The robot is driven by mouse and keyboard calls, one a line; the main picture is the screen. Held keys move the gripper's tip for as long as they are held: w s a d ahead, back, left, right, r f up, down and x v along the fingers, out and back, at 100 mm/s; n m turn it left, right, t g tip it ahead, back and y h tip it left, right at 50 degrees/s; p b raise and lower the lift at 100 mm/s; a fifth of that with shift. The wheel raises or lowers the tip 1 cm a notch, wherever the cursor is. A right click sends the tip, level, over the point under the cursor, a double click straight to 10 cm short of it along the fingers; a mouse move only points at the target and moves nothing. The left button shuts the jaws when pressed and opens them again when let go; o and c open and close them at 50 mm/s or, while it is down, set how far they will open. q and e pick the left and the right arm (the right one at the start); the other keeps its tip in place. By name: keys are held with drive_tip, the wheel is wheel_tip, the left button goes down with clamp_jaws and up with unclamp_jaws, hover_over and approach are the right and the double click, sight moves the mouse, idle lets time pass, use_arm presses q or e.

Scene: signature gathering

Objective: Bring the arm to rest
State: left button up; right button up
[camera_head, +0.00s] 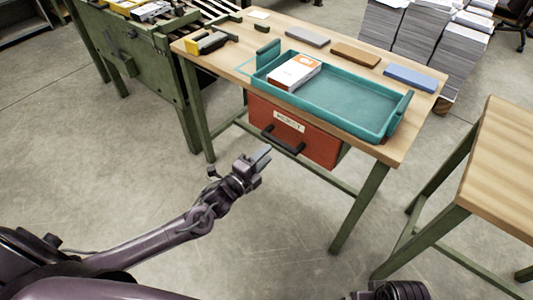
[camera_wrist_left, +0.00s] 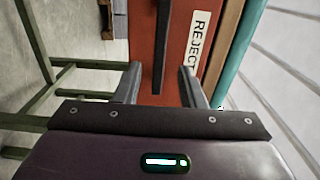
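My left arm reaches in from the left in the head view, and its gripper (camera_head: 262,158) hangs in the air in front of the table, left of and below the red drawer (camera_head: 314,143). In the left wrist view the two fingers of this gripper (camera_wrist_left: 160,88) stand apart with nothing held between them. The dark drawer handle (camera_wrist_left: 160,45) shows beyond the fingers, apart from them. Part of my right gripper (camera_head: 395,290) shows at the bottom edge of the head view; its fingers cannot be made out.
The wooden table (camera_head: 410,143) carries a teal tray (camera_head: 350,95) with a white and orange box (camera_head: 295,71) in it. A second wooden table (camera_head: 510,165) stands at the right. A green machine (camera_head: 150,60) stands at the left. The floor in front is clear.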

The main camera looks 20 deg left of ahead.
drive_tip(key=shift+s+f, duration=0.1)
drive_tip(key=shift+s, duration=0.05)
